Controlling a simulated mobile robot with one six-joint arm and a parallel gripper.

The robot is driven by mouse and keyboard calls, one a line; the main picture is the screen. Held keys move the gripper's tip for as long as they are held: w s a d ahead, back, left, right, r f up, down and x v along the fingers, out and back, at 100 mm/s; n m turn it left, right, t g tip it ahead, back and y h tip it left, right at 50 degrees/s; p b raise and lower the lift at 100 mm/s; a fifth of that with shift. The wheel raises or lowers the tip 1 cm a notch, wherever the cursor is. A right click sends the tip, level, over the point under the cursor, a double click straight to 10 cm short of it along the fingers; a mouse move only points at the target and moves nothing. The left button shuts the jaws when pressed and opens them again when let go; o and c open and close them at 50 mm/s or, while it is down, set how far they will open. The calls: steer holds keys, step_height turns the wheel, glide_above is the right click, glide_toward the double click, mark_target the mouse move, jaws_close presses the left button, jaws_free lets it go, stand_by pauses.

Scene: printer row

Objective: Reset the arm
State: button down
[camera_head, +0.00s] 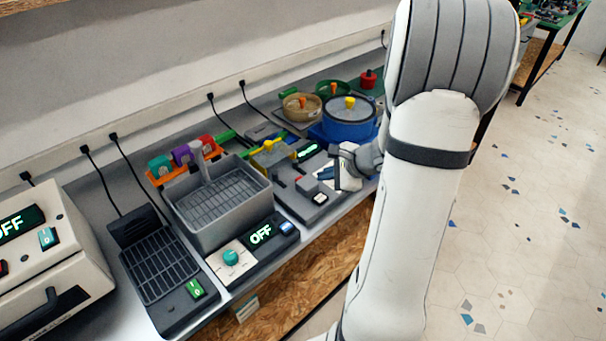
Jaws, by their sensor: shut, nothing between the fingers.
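My arm reaches up the right side of the picture and bends toward the bench. My gripper (328,173) is small and partly hidden by the wrist and arm, low over the right part of the bench. Its fingers are shut and I see nothing held. It is beside a grey device (312,198) with a red button and a white switch. A white patch (348,183) shows just past the fingers; what it is I cannot tell.
A grey basket (217,212) stands behind a dial unit reading OFF (261,235). A black grid tray (158,268) and a beige machine (45,262) are at left. A blue lidded pot (349,117) stands at the back. The floor (530,230) at right is clear.

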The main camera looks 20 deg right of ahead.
steer(key=shift+a+r, duration=0.2)
steer(key=shift+a, duration=0.05)
steer(key=s+a+r+n+g, duration=0.2)
steer(key=s+a+r+n, duration=0.1)
steer(key=a+n, duration=0.25)
steer(key=s+a+r+n+g, duration=0.2)
steer(key=s+a+r+n, duration=0.15)
steer(key=a, duration=0.35)
steer(key=s+a+r+n+h, duration=0.2)
steer(key=s+r+n+h, duration=0.2)
steer(key=s+n, duration=0.7)
steer(key=shift+s+a+r+n+g+h, duration=0.15)
steer(key=shift+s+r+n+g+h, duration=0.2)
steer(key=shift+s+r, duration=0.2)
